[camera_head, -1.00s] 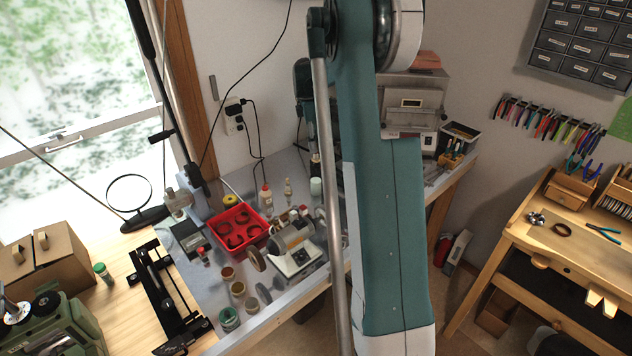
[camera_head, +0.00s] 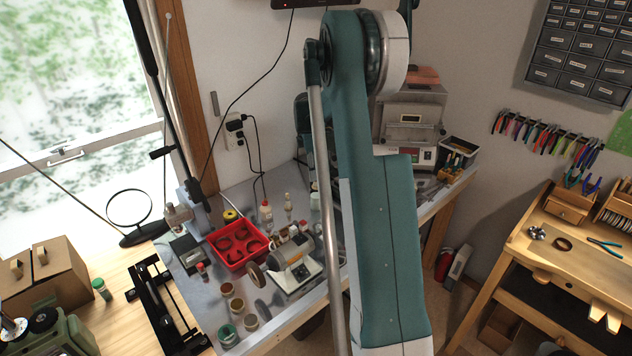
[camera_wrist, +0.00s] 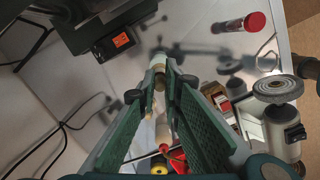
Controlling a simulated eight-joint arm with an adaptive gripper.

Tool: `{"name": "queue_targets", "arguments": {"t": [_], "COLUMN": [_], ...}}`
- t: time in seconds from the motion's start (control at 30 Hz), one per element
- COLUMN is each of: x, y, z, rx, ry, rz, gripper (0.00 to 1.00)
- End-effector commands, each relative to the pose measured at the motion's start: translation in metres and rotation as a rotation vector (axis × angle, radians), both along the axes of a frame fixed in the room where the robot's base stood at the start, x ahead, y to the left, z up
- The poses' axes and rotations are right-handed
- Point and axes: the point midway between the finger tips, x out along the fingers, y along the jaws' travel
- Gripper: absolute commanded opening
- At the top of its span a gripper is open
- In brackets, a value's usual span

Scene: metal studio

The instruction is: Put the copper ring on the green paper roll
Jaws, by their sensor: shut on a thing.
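In the wrist view my gripper (camera_wrist: 162,92) has its two green fingers nearly together at the tips. A small tan-gold piece (camera_wrist: 159,82) is pinched between them, seen edge-on; it looks like the copper ring, though its full shape is hidden. In the head view the gripper is hidden behind my arm. A green cylinder (camera_head: 228,334), seemingly the green paper roll, stands upright at the front left of the grey bench, well left of my arm. I cannot make out the green roll in the wrist view.
Other rolls or jars (camera_head: 237,305) stand close behind the green one. A red tray (camera_head: 238,247) with dark rings and a polishing machine (camera_head: 295,272) lie farther back. A black slide (camera_head: 160,310) is at left.

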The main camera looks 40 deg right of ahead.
Motion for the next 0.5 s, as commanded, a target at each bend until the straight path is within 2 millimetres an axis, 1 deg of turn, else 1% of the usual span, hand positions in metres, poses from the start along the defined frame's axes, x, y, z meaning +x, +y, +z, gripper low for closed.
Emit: {"name": "queue_targets", "arguments": {"t": [0.33,0.5], "x": [0.000,0.000], "y": [0.000,0.000], "z": [-0.002,-0.014], "rx": [0.000,0.000], "ry": [0.000,0.000], "rz": [0.000,0.000], "gripper": [0.01,0.01]}}
